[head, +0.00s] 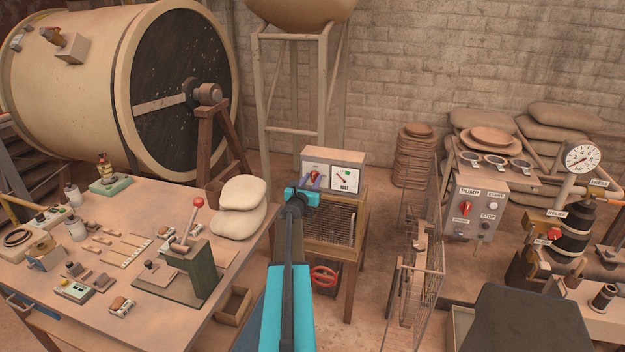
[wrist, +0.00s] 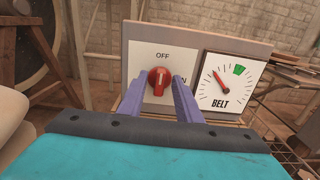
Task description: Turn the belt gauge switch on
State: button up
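The belt gauge switch is a round red knob (wrist: 160,80) on a white plate, with OFF printed above it. A label at its right is mostly hidden by a finger; only an N shows. The ridge of the knob stands upright, toward OFF. My gripper (wrist: 160,98) is open, with one purple finger on each side of the knob; I cannot tell whether they touch it. The BELT gauge (wrist: 230,82) is right of the switch, its red needle pointing up and left.
The panel stands on a wooden frame with a mesh box (head: 330,228) and a red handwheel (head: 324,276) below. A workbench (head: 215,285) with tools and a red-knobbed lever (head: 198,202) is at left. A pump control box (head: 474,208) stands at right.

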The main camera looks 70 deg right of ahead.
jog(key=shift+d, duration=0.15)
grip_shut()
